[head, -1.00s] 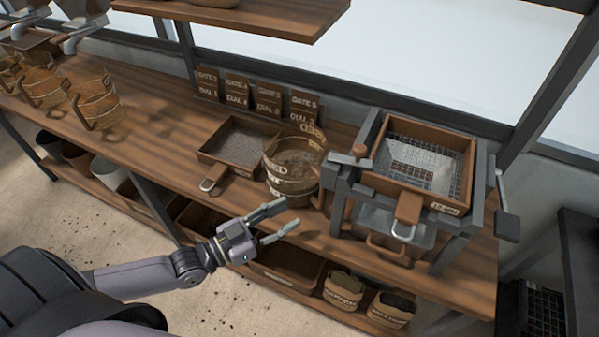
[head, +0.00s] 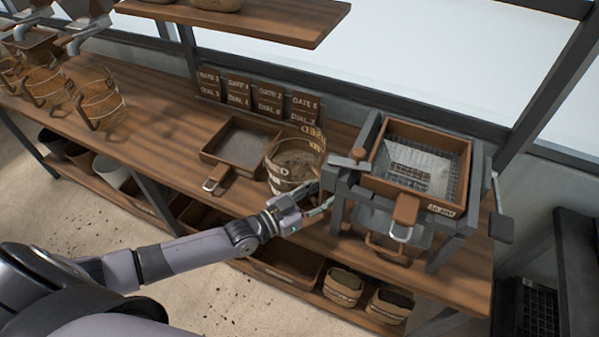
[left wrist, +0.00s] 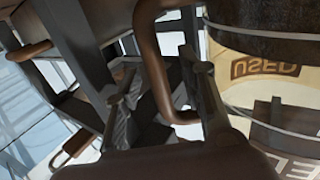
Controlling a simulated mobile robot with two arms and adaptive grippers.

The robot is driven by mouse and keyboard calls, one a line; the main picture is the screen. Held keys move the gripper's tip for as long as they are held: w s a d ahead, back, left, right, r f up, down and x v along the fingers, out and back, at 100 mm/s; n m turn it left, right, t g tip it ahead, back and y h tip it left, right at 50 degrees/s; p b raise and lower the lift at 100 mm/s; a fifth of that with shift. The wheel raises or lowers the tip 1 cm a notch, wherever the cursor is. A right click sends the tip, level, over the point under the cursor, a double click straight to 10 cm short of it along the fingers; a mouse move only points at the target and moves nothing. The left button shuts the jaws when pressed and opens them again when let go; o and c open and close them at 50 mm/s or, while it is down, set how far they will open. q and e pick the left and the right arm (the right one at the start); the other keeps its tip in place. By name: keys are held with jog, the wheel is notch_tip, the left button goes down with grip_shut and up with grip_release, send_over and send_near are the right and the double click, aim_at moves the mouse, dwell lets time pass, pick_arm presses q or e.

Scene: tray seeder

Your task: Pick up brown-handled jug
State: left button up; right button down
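A round tan jug (head: 284,178) with dark bands and lettering stands on the bench, left of the sieve stand. In the left wrist view its banded wall (left wrist: 262,70) fills the right side, and its brown handle (left wrist: 152,65) curves down in the middle. My left gripper (head: 322,200) is at the jug's near right side. In the left wrist view the fingers of my left gripper (left wrist: 165,105) are apart, with the handle between them; firm contact does not show. My right gripper is not in view.
The sieve stand (head: 340,210) is close to the right of my left gripper. A shallow tray (head: 215,155) lies left of the jug. Label blocks (head: 268,95) stand behind. More handled jugs (head: 100,103) stand at far left; the bench between (head: 155,125) is clear.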

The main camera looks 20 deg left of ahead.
pick_arm(q)
jog(key=shift+s, duration=0.1)
grip_shut()
dwell(0.3)
dwell(0.6)
jog(key=shift+a+r, duration=0.1)
jog(key=shift+r, duration=0.1)
